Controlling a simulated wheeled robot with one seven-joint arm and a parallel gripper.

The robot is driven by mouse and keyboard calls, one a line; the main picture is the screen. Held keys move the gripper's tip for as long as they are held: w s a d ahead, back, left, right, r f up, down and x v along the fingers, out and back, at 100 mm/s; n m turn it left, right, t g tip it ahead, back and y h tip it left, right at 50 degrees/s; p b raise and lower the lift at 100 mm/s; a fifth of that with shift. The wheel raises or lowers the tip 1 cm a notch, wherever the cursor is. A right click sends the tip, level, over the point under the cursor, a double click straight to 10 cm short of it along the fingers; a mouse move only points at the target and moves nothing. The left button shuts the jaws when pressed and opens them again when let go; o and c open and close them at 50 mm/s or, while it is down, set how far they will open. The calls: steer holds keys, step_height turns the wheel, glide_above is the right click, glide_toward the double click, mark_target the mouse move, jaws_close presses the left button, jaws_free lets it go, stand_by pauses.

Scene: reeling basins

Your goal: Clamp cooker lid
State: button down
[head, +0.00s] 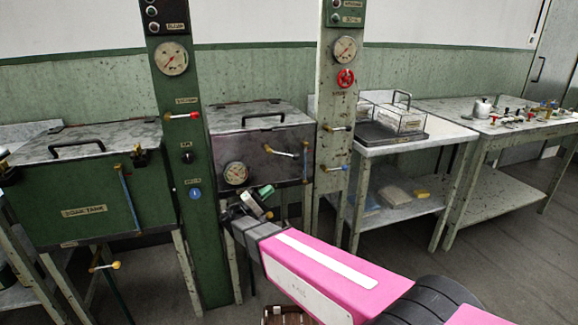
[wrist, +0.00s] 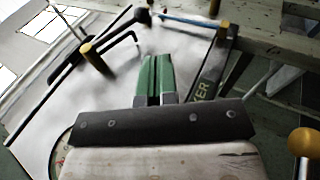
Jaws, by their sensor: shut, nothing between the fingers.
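The cooker (head: 222,152) is the dark metal box with a round gauge, between the green and the pale column. Its lid (head: 240,118) lies flat on top and looks closed, with a black handle. A pale lever (head: 284,151) is on the upper front below the lid edge. My gripper (head: 267,190) is in front of the cooker's lower front, below the lever, and looks apart from it. In the wrist view my green fingers (wrist: 156,75) are together and empty. A brass knob with a bent dark rod (wrist: 125,38) shows up left of them.
A blue sight tube (wrist: 185,20) runs near the fingers, beside a dark label plate (wrist: 207,85). The soak tank (head: 85,195) stands left. The green column (head: 185,250) and pale column (head: 330,110) flank the cooker. A table with a clear box (head: 400,117) stands right.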

steer(key=shift+s+a+r+t+h, duration=0.1)
steer(key=shift+a+r+t+h, duration=0.1)
steer(key=shift+a, duration=0.4)
steer(key=shift+s+a+r+t+h, duration=0.1)
steer(key=shift+a+r+t, duration=0.1)
steer(key=shift+a, duration=0.35)
steer(key=shift+w+d, duration=0.1)
steer(key=x, duration=1.4)
